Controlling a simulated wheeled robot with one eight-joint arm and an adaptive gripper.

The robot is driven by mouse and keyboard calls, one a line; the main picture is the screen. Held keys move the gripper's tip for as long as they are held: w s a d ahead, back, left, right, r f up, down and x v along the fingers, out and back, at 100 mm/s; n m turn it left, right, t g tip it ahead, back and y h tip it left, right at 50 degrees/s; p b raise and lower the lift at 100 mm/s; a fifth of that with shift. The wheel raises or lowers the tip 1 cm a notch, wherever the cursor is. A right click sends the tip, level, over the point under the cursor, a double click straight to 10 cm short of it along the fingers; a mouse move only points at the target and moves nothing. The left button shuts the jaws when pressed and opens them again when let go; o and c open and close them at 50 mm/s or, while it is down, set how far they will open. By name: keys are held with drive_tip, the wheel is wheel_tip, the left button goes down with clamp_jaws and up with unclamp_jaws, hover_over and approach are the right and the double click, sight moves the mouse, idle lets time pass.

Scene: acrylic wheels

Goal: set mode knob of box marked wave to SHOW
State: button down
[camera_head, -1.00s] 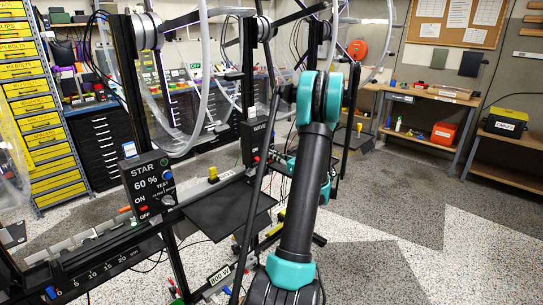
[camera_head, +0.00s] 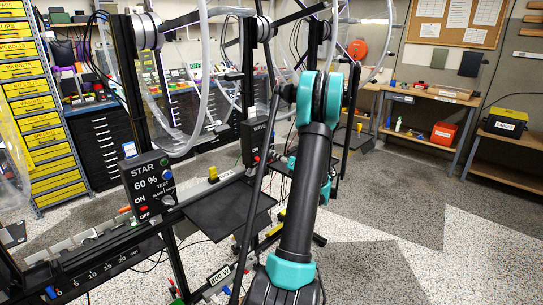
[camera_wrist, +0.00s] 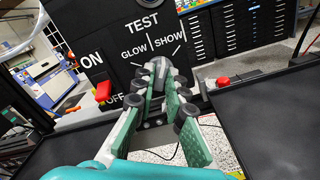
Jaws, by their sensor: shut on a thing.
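The box marked WAVE (camera_head: 254,148) is a black box at mid-distance in the head view, partly covered by a dark bar and my arm. In the wrist view a black panel (camera_wrist: 100,40) with TEST, GLOW, SHOW, ON and OFF in white fills the upper left; its name is out of frame. My gripper (camera_wrist: 163,84) is shut on this knob, with green-sided fingers on both sides. The fingers hide much of the knob, so its exact setting cannot be told.
A red switch (camera_wrist: 104,92) sits left of the knob, between ON and OFF. Dark flat plates lie on both sides below the panel. A similar box marked STAR (camera_head: 148,187) stands nearer in the head view. Dark posts and clear acrylic wheels surround my arm.

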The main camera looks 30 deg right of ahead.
drive_tip(key=m, duration=0.4)
drive_tip(key=shift+m, duration=0.3)
idle(0.3)
drive_tip(key=shift+m, duration=0.4)
drive_tip(key=c, duration=1.4)
unclamp_jaws()
drive_tip(key=shift+c, duration=0.2)
drive_tip(key=shift+s, duration=0.1)
drive_tip(key=v, duration=0.6)
drive_tip(key=shift+s+d, duration=0.15)
drive_tip(key=shift+s, duration=0.25)
